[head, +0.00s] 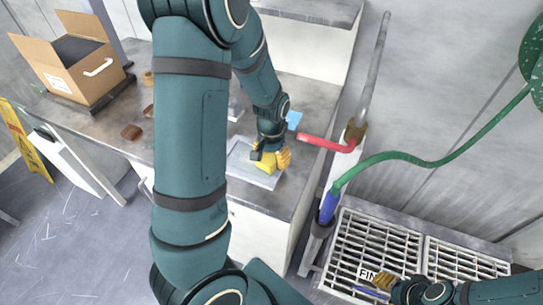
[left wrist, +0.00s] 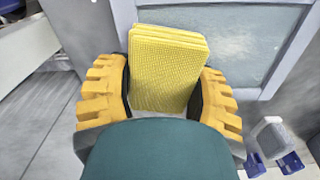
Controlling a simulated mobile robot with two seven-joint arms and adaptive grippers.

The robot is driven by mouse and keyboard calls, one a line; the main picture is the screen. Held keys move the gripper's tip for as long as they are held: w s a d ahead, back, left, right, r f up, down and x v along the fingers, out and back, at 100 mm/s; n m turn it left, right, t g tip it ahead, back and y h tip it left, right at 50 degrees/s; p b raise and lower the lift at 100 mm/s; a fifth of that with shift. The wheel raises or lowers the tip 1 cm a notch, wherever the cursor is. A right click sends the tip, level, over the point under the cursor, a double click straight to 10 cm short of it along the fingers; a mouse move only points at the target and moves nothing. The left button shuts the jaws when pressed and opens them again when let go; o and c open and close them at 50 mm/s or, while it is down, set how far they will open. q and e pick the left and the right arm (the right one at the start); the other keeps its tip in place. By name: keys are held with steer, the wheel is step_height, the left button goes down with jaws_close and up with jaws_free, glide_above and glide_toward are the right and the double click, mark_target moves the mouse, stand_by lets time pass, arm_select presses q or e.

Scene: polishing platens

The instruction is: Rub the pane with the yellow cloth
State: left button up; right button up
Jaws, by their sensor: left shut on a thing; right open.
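The yellow cloth (head: 264,164) is a folded, textured block gripped between the orange-yellow fingers of my left gripper (head: 271,156). In the left wrist view the cloth (left wrist: 168,68) stands out between the two fingers of the left gripper (left wrist: 165,95). The pane (head: 240,170) lies on the counter under the left gripper, partly hidden by my arm. In the left wrist view the pane (left wrist: 235,45) is pale, with a grey frame, and the cloth overlaps its near left part. I cannot tell whether cloth and pane touch. My right gripper (head: 383,284) is open and empty above the floor grating at lower right.
An open cardboard box (head: 75,65) stands at the counter's far left. A small light blue item (head: 294,120) lies behind the left gripper. A red-handled pipe valve (head: 325,142) and green hose (head: 420,160) are right of the counter. A metal grating (head: 385,240) lies below.

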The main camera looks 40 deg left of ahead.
arm_select(q)
steer(key=shift+f+b, duration=0.4)
steer(key=shift+f, duration=0.2)
